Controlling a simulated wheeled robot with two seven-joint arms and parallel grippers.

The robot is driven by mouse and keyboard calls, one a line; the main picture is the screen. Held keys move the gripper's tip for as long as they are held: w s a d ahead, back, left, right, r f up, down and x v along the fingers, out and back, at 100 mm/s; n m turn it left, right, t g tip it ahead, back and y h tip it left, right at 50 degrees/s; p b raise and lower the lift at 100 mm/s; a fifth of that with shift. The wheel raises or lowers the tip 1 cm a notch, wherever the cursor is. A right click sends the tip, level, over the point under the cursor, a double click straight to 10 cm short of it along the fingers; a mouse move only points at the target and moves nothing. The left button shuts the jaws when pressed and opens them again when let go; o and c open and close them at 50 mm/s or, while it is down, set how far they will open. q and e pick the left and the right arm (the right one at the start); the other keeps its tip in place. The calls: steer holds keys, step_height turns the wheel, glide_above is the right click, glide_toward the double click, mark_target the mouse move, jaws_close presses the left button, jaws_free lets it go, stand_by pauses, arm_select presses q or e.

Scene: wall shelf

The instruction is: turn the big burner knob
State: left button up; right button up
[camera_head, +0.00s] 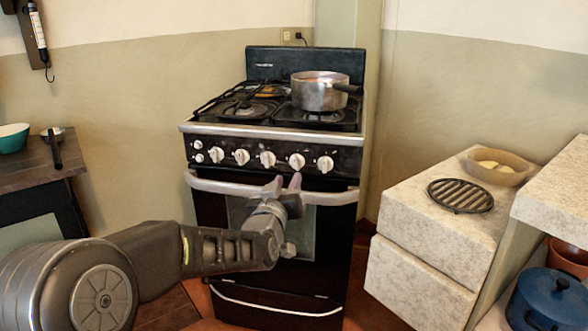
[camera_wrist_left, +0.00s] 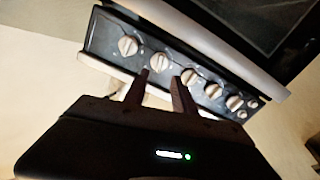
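The black stove front carries a row of pale knobs; which one serves the big burner is not marked in a way I can read. In the head view, the rightmost knob (camera_head: 325,164), the second from right (camera_head: 297,161) and the middle knob (camera_head: 267,159) show clear. My left gripper (camera_head: 284,182) is just below and in front of the row, its two fingers apart and empty. In the left wrist view, the fingers (camera_wrist_left: 160,76) point toward the panel, with one knob (camera_wrist_left: 160,60) just beyond the gap between them. My right gripper is out of view.
The oven handle (camera_head: 330,197) runs across below the knobs, close behind my left gripper. A metal pot (camera_head: 320,92) stands on the right rear of the hob. A stone counter (camera_head: 420,215) stands right; a dark wooden table (camera_head: 35,168) stands left.

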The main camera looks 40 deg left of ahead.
mark_target(296, 165)
arm_select(q)
steer(key=x, duration=0.7)
steer(key=shift+w+a+b, duration=0.15)
steer(key=shift+w+b, duration=0.15)
steer(key=shift+w, duration=0.05)
steer(key=shift+c, duration=0.3)
jaws_close()
